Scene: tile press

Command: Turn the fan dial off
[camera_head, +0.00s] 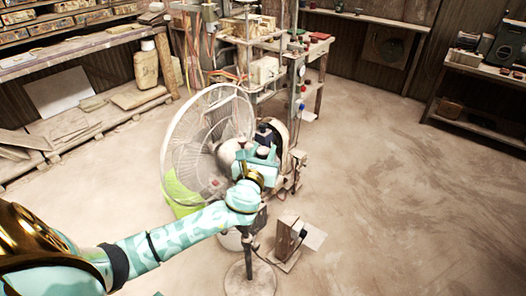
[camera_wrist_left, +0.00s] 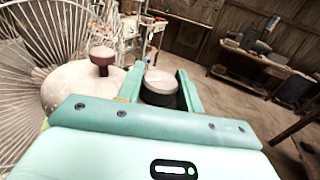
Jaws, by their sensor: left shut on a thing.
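A standing fan (camera_head: 180,145) with a round wire cage is left of the middle in the head view. Its cage also fills the left of the left wrist view (camera_wrist_left: 45,35). The fan's pale rounded motor housing (camera_wrist_left: 72,90) carries a small dark red knob (camera_wrist_left: 102,57) on top. A round dial (camera_wrist_left: 160,80) with a pale top and dark side sits beside the housing. My left gripper (camera_wrist_left: 162,88) is shut on this dial, one finger on each side. In the head view my left gripper (camera_head: 262,160) is at the back of the fan. My right gripper is not in view.
A cluttered workbench stand (camera_head: 308,85) is behind the fan. Shelves (camera_head: 75,130) line the left wall, and another shelf unit (camera_head: 480,125) stands at the right. A small wooden block stand (camera_head: 286,243) is near the fan's round base (camera_head: 250,280). The floor to the right is clear.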

